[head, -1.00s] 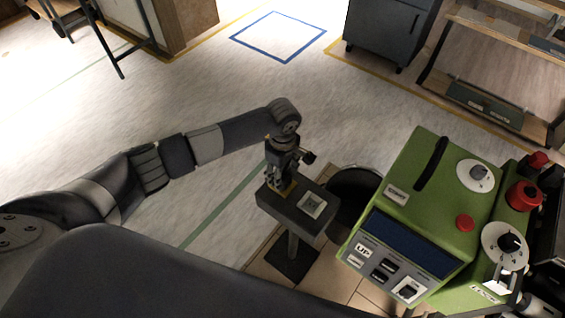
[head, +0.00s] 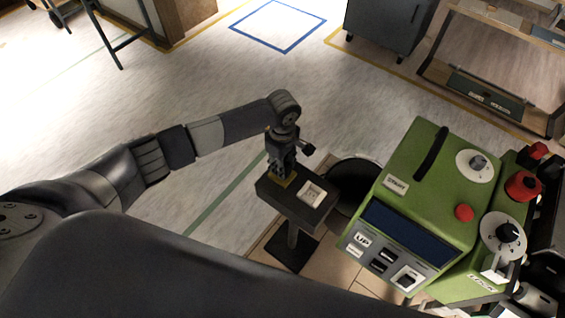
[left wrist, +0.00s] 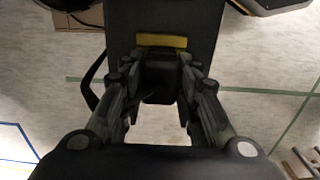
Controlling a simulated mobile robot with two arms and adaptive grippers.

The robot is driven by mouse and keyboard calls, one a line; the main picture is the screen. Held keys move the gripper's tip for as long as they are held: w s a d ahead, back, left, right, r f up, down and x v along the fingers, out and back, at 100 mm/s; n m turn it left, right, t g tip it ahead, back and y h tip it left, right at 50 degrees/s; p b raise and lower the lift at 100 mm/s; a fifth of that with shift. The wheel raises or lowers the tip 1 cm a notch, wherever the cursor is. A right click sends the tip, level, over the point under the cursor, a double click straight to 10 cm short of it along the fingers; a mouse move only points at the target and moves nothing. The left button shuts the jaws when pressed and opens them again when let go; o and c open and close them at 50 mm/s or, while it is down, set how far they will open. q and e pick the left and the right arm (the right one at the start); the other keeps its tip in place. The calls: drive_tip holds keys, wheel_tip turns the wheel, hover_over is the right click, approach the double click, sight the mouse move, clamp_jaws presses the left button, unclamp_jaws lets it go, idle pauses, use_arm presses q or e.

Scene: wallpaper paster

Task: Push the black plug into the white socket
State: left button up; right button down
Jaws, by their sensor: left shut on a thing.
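My left gripper (head: 282,168) points down over the left part of the dark block-topped stand (head: 290,207). In the left wrist view its two fingers (left wrist: 162,70) are closed in on the sides of a dark block, the black plug (left wrist: 160,88). In the head view the plug is hard to tell from the dark fingers. The white socket (head: 312,193) is set in the stand's top, to the right of the gripper and apart from it. A yellow patch (left wrist: 162,41) lies on the stand by the fingertips. My right gripper cannot be made out.
A green machine (head: 425,205) with dials and red knobs stands close to the right of the stand. A dark round bin (head: 352,182) is just behind the stand. Open floor (head: 210,85) lies beyond, with a grey cabinet (head: 388,25) at the back.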

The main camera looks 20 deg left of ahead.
use_arm(q)
drive_tip(key=shift+r+p, duration=0.7)
drive_tip(key=shift+r, duration=0.75)
idle(0.6)
